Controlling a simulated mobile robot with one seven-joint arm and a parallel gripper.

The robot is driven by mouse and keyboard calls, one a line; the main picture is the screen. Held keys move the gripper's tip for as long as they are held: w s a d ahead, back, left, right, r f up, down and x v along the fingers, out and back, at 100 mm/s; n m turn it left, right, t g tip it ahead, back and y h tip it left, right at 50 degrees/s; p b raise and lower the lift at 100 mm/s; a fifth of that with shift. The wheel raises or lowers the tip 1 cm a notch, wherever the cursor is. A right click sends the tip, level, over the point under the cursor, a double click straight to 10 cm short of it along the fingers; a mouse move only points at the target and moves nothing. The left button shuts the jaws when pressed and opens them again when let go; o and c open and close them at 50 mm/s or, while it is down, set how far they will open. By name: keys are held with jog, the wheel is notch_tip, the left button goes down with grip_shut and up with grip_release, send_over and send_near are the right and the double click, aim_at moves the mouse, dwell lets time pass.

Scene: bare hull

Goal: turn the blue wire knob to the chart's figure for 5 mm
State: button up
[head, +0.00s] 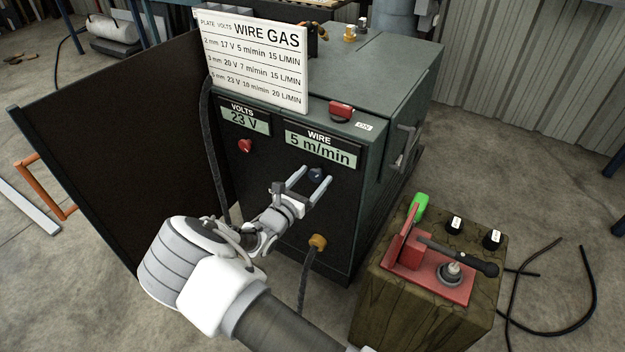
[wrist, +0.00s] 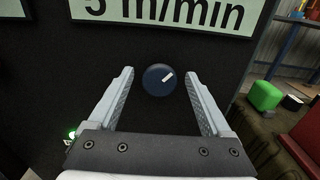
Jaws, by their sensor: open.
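The blue wire knob (head: 316,174) is on the front of the green welding machine, under the wire display (head: 322,150), which reads 5 m/min. The chart (head: 255,60) on the machine gives 23 V, 10 m/min and 20 L/MIN in its 5 mm row. My gripper (head: 311,174) is open, with a finger on either side of the knob. I cannot tell how far the fingers are from the panel.
The volts display (head: 243,118) reads 23 V above a red knob (head: 245,146). A red switch (head: 341,111) sits on top. A dark screen (head: 115,130) stands at left. A wooden block (head: 420,315) with a red fixture (head: 430,275) stands at right. A hose fitting (head: 318,242) is below.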

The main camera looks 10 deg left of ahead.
grip_shut()
dwell(0.4)
jog(key=shift+m, duration=0.3)
jog(key=m, duration=0.3)
jog(key=shift+d+p, duration=0.1)
jog(key=shift+p, duration=0.3)
jog(key=m, duration=0.8)
jog(key=shift+d+f, duration=0.1)
jog(key=shift+f, duration=0.05)
jog(key=shift+s+m+b, duration=0.1)
jog(key=shift+m+b, duration=0.25)
jog(key=shift+m, duration=1.75)
